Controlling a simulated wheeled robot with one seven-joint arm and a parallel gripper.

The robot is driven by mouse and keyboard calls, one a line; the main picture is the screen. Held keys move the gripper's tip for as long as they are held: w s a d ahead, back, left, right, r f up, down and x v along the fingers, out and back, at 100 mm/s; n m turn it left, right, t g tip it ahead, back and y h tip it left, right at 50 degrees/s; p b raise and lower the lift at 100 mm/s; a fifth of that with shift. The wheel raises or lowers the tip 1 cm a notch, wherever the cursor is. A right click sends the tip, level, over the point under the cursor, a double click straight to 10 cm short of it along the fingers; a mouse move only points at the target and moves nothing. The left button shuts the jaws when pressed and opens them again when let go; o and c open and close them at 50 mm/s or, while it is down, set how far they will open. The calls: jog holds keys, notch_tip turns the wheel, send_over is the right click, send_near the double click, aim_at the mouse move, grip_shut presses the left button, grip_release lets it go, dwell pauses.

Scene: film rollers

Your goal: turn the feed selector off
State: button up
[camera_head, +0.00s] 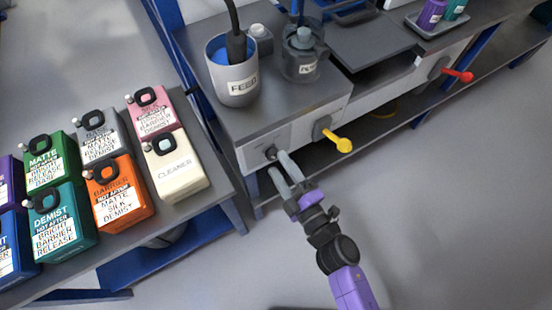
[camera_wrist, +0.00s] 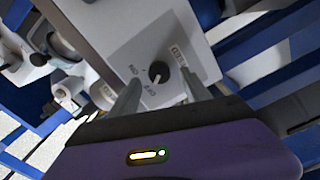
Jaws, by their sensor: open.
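The feed selector (camera_head: 271,153) is a small dark knob on the pale front panel below the FEED cup. In the wrist view the knob (camera_wrist: 158,71) shows a light pointer mark on its lower side, towards lettering that looks like OFF upside down. Lettering like ON is to its left. My gripper (camera_head: 279,167) is at the panel, its grey fingers reaching towards the knob. In the wrist view the open fingers (camera_wrist: 159,82) stand left and right of the knob, with gaps on both sides. Nothing is held. I cannot tell how deep the fingertips reach.
A yellow-handled lever (camera_head: 341,144) sticks out right of the knob. The FEED cup (camera_head: 232,85) and a labelled jar (camera_head: 302,60) stand on the unit above. Several colored containers, including a cream CLEANER one (camera_head: 174,170), fill the left table. Floor at right is clear.

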jog(key=v, duration=0.4)
jog(key=shift+s+d, duration=0.25)
jog(key=shift+s, duration=0.1)
jog(key=s+d+r+m+h+p, duration=0.2)
jog(key=s+d+r+m+h, duration=0.3)
jog(key=s+d+r+m, duration=0.4)
jog(key=s+d+r+m+h+p, duration=0.2)
jog(key=s+d+r+m+h, duration=0.3)
jog(key=s+d+r+m, duration=0.4)
jog(key=s+m, duration=0.2)
jog(key=s, duration=0.4)
jog(key=shift+s+r+m, duration=0.25)
jog(key=shift+s+m, duration=0.05)
jog(key=shift+s, duration=0.05)
